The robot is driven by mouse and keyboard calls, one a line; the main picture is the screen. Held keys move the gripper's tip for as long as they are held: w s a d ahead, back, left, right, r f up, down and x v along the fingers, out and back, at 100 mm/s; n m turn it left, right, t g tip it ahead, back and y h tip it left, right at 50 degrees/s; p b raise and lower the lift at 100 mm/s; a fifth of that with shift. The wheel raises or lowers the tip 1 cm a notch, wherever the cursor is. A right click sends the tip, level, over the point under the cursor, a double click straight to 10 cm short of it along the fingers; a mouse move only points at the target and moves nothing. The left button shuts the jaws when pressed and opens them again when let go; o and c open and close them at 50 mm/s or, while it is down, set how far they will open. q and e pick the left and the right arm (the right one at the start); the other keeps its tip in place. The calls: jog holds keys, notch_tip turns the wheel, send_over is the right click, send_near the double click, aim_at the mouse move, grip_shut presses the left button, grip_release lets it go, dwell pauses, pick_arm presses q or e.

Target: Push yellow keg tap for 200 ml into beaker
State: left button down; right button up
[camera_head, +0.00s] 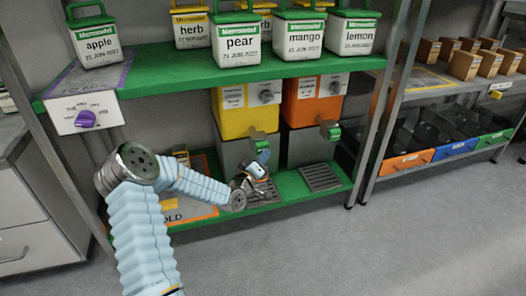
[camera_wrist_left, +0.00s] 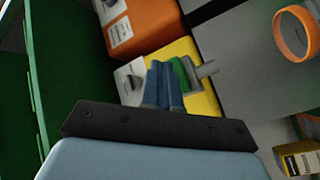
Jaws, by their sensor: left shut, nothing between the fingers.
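The yellow keg (camera_head: 232,120) stands on the green lower shelf, with its green-ended tap (camera_head: 260,145) at its front right. My left gripper (camera_head: 263,158) is shut and empty just below and in front of this tap. In the left wrist view, the blue fingers (camera_wrist_left: 165,85) are together beside the green tap part (camera_wrist_left: 181,74), in front of the yellow keg (camera_wrist_left: 188,50). I cannot tell whether they touch the tap. A dark drip grille (camera_head: 268,192) lies below, partly hidden by the gripper. I cannot make out a beaker. My right gripper is not in view.
The orange keg (camera_head: 313,105) with its own green tap (camera_head: 331,132) stands close on the right, above another grille (camera_head: 320,177). An orange ring (camera_wrist_left: 294,34) shows in the left wrist view. Labelled containers, including pear (camera_head: 238,45), stand on the upper shelf. The floor in front is clear.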

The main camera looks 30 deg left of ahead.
pick_arm(q)
jog(key=shift+w+a+b, duration=0.35)
jog(key=shift+w+a, duration=0.1)
jog(key=shift+a, duration=0.1)
dwell(0.8)
dwell(0.3)
jog(key=shift+s+d, duration=0.75)
jog(key=shift+d, duration=0.1)
jog(key=s+d, duration=0.3)
jog(key=shift+s+d+b, duration=0.1)
jog(key=shift+d+b, duration=0.2)
jog(key=shift+d, duration=0.1)
dwell(3.3)
